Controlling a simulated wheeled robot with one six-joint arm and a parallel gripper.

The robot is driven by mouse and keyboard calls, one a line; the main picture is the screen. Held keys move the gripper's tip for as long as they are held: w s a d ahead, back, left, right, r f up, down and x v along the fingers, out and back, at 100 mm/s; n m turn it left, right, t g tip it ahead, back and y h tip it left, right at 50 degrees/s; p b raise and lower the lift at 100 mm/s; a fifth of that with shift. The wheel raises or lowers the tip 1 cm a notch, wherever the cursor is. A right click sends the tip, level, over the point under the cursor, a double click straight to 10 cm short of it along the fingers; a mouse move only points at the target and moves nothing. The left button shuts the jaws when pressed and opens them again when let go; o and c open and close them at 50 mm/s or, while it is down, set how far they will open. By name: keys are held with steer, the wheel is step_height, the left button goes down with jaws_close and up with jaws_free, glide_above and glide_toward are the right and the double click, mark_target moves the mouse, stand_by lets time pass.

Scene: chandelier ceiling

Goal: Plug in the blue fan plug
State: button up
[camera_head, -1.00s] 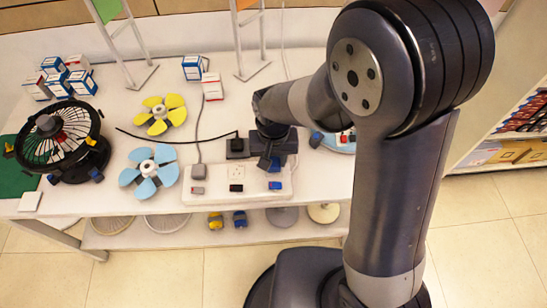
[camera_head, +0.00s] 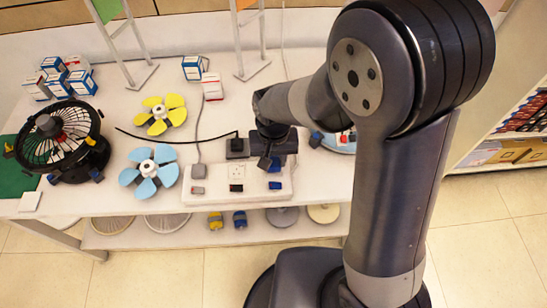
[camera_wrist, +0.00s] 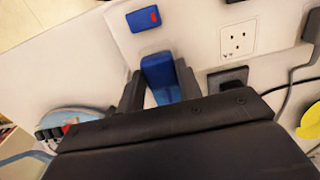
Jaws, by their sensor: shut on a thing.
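The blue plug (camera_wrist: 158,72) sits between the two fingers of my gripper (camera_wrist: 160,88) in the wrist view, and the gripper is shut on it. In the head view the blue plug (camera_head: 275,166) shows just below my gripper (camera_head: 276,158), over the right end of the white socket board (camera_head: 255,196). The blue switch (camera_wrist: 143,18) is on the board in line with the plug. The plug's prongs and any socket under it are hidden, so I cannot tell whether it is seated.
An empty-looking socket (camera_wrist: 238,41) is on the board beside the plug. A grey plug (camera_head: 198,171) is at the board's left. A blue fan (camera_head: 149,172) and yellow fan (camera_head: 161,115) lie farther left.

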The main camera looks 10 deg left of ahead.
mark_target(274, 162)
steer(key=shift+f+b, duration=0.45)
steer(key=shift+f, duration=0.1)
stand_by(0.4)
steer(key=o, duration=1)
steer(key=shift+r, duration=0.1)
step_height(274, 162, up, 11)
steer(key=shift+f, duration=0.2)
step_height(274, 162, down, 11)
steer(key=shift+r, duration=0.1)
stand_by(0.3)
stand_by(0.4)
